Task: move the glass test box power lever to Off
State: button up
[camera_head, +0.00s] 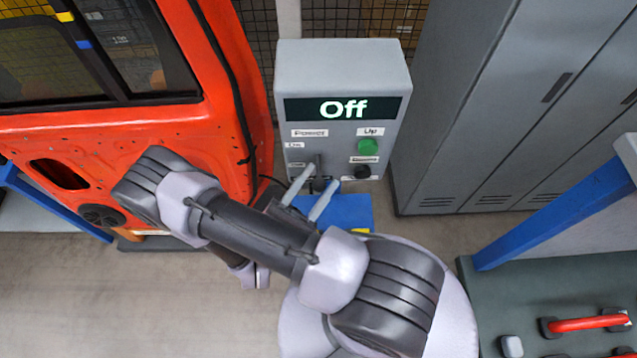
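The glass test box (290,72) is a grey box at the top centre, and its display (343,108) reads "Off" in bright letters. On its front left, under a "Power" label (310,133), is the dark power lever (319,160), in the low part of its slot. My gripper (321,178) is in front of the lever. Its two light grey fingers are apart, one on each side of the lever in the picture. I cannot tell whether either finger touches it. The lever's lower part is partly hidden by my gripper.
A green "Up" button (367,147) and a black button (362,172) sit right of the lever. An orange-red car door (225,60) stands close on the left. Grey lockers (500,120) stand on the right. A blue post (550,217) and red handle (590,323) are at lower right.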

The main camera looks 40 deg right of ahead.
jog(key=shift+w, duration=0.15)
jog(key=shift+s, duration=0.2)
jog(key=shift+a, duration=0.1)
jog(key=b+v, duration=0.1)
jog(key=v, duration=1)
jog(key=shift+a+f, duration=0.25)
jog(key=shift+f, duration=0.1)
